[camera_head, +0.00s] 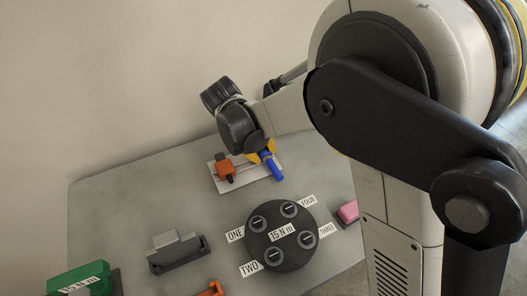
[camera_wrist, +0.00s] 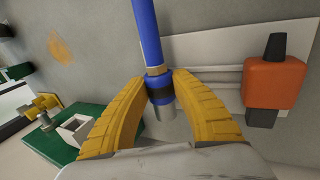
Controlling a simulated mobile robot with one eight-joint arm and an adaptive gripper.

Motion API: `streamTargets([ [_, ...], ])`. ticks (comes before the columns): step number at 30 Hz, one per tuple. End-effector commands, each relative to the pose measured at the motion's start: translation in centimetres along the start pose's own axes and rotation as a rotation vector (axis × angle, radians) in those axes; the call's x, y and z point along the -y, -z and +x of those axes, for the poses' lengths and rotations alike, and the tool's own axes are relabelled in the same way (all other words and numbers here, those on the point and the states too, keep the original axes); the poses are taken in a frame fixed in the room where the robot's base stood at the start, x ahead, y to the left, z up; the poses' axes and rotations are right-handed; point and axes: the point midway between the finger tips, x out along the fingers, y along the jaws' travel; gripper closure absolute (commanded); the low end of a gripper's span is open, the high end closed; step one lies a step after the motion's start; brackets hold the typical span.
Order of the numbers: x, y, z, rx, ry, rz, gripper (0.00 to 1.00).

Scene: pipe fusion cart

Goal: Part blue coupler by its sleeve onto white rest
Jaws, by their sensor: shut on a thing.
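The blue coupler (camera_wrist: 147,35) is a long blue rod with a tan ring, a blue collar with a dark band and a pale grey end. My gripper's (camera_wrist: 160,86) yellow fingers are shut around the banded collar, one on each side. In the head view the coupler (camera_head: 271,167) slants over the right part of a white plate, with my gripper (camera_head: 262,154) partly hidden behind my wrist. I cannot tell whether the coupler touches the plate. The white plate (camera_wrist: 220,48) has pale rails. No separate white rest is clearly identifiable; a white block (camera_wrist: 76,130) stands on a green base.
An orange clamp (camera_head: 225,168) with a black handle sits on the plate, close to the coupler. A round black fixture (camera_head: 268,238) with several numbered sockets, a grey block (camera_head: 176,250), a green box (camera_head: 85,281) and a pink block (camera_head: 348,211) stand on the grey table (camera_head: 120,210).

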Motion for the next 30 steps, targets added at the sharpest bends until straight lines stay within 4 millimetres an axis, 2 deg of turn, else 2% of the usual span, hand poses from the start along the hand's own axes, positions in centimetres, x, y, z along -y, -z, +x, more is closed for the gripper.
streamTargets([
  [7,0.2,0.0,0.4,0.000,0.000,0.000,1.00],
  [8,0.2,0.0,0.4,0.000,0.000,0.000,0.68],
  [9,0.1,0.0,0.4,0.000,0.000,0.000,0.56],
  [10,0.2,0.0,0.4,0.000,0.000,0.000,0.49],
  [23,0.3,0.0,0.3,0.000,0.003,-0.002,0.49],
  [26,0.3,0.0,-0.5,0.000,0.003,-0.002,0.49],
  [30,0.2,-0.1,-3.1,-0.001,0.001,-0.003,0.49],
])
